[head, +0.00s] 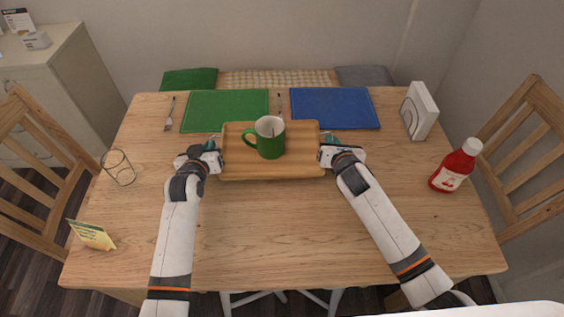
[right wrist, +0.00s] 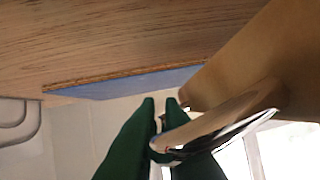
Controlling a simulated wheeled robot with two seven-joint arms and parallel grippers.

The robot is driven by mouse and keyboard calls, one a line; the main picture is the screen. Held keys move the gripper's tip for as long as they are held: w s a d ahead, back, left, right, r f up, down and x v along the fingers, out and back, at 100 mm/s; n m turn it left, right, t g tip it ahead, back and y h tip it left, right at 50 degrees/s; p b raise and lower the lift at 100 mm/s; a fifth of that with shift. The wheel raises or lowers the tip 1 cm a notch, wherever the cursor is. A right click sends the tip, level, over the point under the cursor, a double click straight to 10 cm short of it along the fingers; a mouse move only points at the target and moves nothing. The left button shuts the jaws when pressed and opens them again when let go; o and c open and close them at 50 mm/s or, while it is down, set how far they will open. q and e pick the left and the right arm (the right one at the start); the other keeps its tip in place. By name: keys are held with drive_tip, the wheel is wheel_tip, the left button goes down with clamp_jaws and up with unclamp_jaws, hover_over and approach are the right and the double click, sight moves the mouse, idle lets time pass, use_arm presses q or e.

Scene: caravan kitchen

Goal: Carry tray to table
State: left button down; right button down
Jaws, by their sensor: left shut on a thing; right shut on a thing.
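The wooden tray (head: 300,152) is level over the middle of the wooden table (head: 270,225). I cannot tell whether it touches the tabletop. A green mug (head: 270,146) with a white inside stands upright on the tray, with a spoon-like item in it. My left gripper (head: 212,144) is shut at the tray's left end. My right gripper (head: 326,143) is shut at the right end. In the right wrist view its green fingers (right wrist: 162,103) close around the shiny metal handle (right wrist: 222,120) beside the tray wall (right wrist: 235,58). The left handle is mostly hidden.
A green placemat (head: 225,110) and a blue placemat (head: 335,108) lie behind the tray, with forks beside them. A glass (head: 118,167) and a yellow card (head: 91,235) are at left. A white box (head: 419,111) and a red bottle (head: 455,166) are at right. The front is clear.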

use_arm(q)
drive_tip(key=shift+d, duration=0.15)
use_arm(e)
drive_tip(key=shift+a, duration=0.15)
